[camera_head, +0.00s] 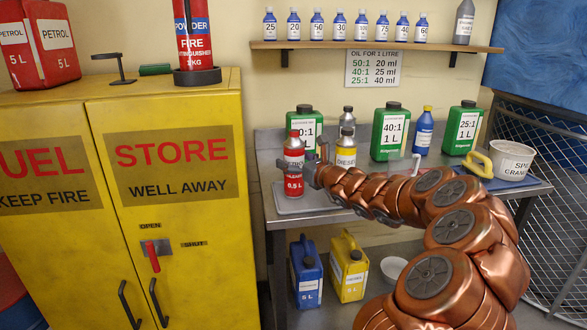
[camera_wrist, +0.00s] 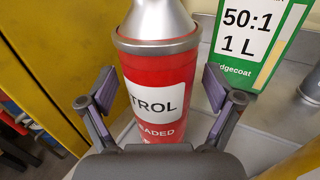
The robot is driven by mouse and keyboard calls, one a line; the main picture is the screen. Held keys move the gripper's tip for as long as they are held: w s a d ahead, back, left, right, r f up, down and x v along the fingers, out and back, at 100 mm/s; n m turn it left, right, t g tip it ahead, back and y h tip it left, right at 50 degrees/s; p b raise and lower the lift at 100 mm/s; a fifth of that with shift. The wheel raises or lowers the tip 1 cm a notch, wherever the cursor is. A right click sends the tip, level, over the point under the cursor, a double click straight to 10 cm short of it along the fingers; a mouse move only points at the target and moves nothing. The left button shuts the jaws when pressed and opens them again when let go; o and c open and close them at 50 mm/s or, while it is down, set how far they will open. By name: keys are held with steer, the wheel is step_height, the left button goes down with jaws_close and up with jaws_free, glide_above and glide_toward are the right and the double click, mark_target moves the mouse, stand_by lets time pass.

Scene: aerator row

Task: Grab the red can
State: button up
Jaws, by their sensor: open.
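A red bottle-shaped can (camera_head: 294,168) with a silver top and a white label stands upright on the grey bench. It fills the middle of the wrist view (camera_wrist: 158,75), where the label shows "TROL" and "ADED". My gripper (camera_wrist: 160,90) is open, with one finger on each side of this can. Gaps show between the upper fingers and the can, so it is not gripped. In the head view my gripper (camera_head: 302,163) is at the can, partly hiding it. A larger red petrol can (camera_head: 38,50), marked 5 L, stands on the yellow cabinet, far from my gripper.
A green 50:1 container (camera_head: 304,120) stands close behind the red can. More green containers and a blue bottle (camera_head: 424,130) stand farther right. The yellow cabinet (camera_head: 180,225) is close on the left.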

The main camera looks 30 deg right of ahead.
mark_target(301, 150)
steer(key=shift+c, duration=0.3)
steer(key=c, duration=1.3)
steer(key=shift+r, duration=0.2)
steer(key=shift+r, duration=1.45)
steer(key=shift+s+r, duration=0.1)
steer(key=shift+r, duration=0.2)
steer(key=shift+s+a+r, duration=0.1)
steer(key=shift+s+r, duration=0.1)
steer(key=shift+s, duration=2.4)
steer(key=shift+s+r, duration=0.2)
steer(key=shift+s, duration=2.35)
steer(key=shift+s+a+r, duration=0.1)
steer(key=shift+s+r, duration=0.1)
steer(key=shift+s, duration=2.4)
